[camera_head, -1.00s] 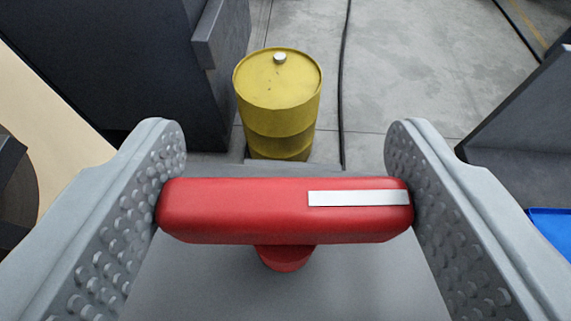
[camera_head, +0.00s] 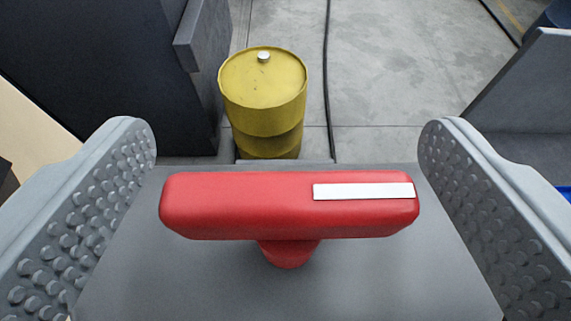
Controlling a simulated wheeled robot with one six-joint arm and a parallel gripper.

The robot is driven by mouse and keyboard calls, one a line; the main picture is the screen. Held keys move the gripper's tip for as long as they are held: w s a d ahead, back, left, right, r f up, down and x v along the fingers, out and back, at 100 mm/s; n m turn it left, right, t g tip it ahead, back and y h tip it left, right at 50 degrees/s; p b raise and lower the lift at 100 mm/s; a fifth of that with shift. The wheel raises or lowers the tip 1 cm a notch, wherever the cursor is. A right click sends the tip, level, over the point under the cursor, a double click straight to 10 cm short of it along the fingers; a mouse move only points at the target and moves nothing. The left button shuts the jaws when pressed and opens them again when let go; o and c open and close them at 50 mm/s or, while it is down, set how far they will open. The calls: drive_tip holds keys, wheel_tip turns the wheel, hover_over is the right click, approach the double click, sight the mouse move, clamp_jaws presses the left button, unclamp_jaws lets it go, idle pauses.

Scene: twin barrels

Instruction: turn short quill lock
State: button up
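The quill lock handle (camera_head: 240,205) is a red bar with rounded ends and a white stripe on its right half. It lies crosswise on a short round red stem (camera_head: 287,254) that rises from a grey surface. My gripper (camera_head: 290,155) is open, with one grey studded finger on each side of the bar. A gap shows between each finger and the bar's ends. The foot of the stem is partly hidden under the bar.
The grey surface (camera_head: 270,300) spreads under the handle. Beyond it a yellow barrel (camera_head: 265,90) stands on the concrete floor (camera_head: 400,80). A dark machine body (camera_head: 100,60) stands at the left and a dark panel (camera_head: 535,95) at the right. A black cable (camera_head: 327,70) crosses the floor.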

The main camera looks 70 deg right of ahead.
drive_tip(key=v, duration=1.7)
drive_tip(key=shift+a, duration=0.15)
drive_tip(key=shift+s, duration=0.15)
drive_tip(key=s+f+n+t+y, duration=0.4)
drive_tip(key=s+f, duration=0.4)
drive_tip(key=s, duration=0.4)
drive_tip(key=s+a+f+n+t+y, duration=0.1)
drive_tip(key=s+f+n+t+y, duration=0.3)
drive_tip(key=s+f, duration=0.5)
drive_tip(key=s+f+n+t+y, duration=0.4)
drive_tip(key=s+f, duration=0.5)
drive_tip(key=s, duration=0.6)
drive_tip(key=shift+s+a+n+t+y, duration=0.15)
drive_tip(key=shift+n+t+y, duration=0.15)
drive_tip(key=shift+n, duration=0.6)
